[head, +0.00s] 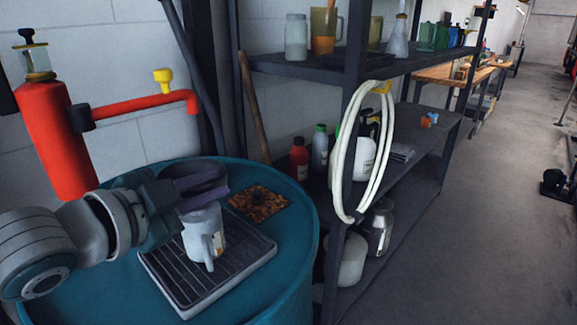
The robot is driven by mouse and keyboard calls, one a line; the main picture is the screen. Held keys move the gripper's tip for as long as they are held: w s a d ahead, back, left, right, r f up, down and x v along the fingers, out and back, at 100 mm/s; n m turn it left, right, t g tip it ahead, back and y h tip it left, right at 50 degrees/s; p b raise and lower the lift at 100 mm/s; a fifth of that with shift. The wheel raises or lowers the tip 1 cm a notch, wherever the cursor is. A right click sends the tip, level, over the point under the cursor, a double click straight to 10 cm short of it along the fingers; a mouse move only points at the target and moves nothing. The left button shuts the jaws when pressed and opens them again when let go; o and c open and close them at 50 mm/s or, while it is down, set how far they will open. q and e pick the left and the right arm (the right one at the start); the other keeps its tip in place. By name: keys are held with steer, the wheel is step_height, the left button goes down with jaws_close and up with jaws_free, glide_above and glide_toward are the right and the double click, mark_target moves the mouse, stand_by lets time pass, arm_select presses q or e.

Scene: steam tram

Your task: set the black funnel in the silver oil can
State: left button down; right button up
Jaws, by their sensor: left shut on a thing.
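The silver oil can (204,232) stands upright on a ribbed drip tray (248,262) on top of a blue drum. Its handle faces the front. The black funnel (192,173) is directly over the can, with its wide rim up. My left gripper (203,195) reaches in from the left and is shut on the funnel. The fingers hide the funnel's lower part and the can's mouth, so I cannot tell whether the spout is inside the can. My right gripper is not in view.
A rust-patterned dark square (258,202) lies on the blue drum (300,215) behind the tray. A red cylinder with a red pipe (140,106) stands at the left. A dark shelf rack (300,64) with jars and bottles is close on the right, with a coiled white hose (338,165).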

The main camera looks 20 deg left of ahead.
arm_select(q)
steer(key=c, duration=0.8)
jaws_free()
steer(key=shift+o, duration=0.2)
steer(key=shift+s+a+r+p, duration=0.1)
steer(key=shift+s+r+p, duration=0.3)
steer(key=shift+s+p, duration=0.3)
steer(key=shift+s+a+r+p, duration=0.1)
steer(key=shift+s+r+p, duration=0.25)
steer(key=shift+s+p, duration=0.25)
steer(key=shift+p+v, duration=1.1)
steer(key=shift+v, duration=0.1)
steer(key=shift+r, duration=0.2)
step_height(320, 180, up, 6)
steer(key=p, duration=0.6)
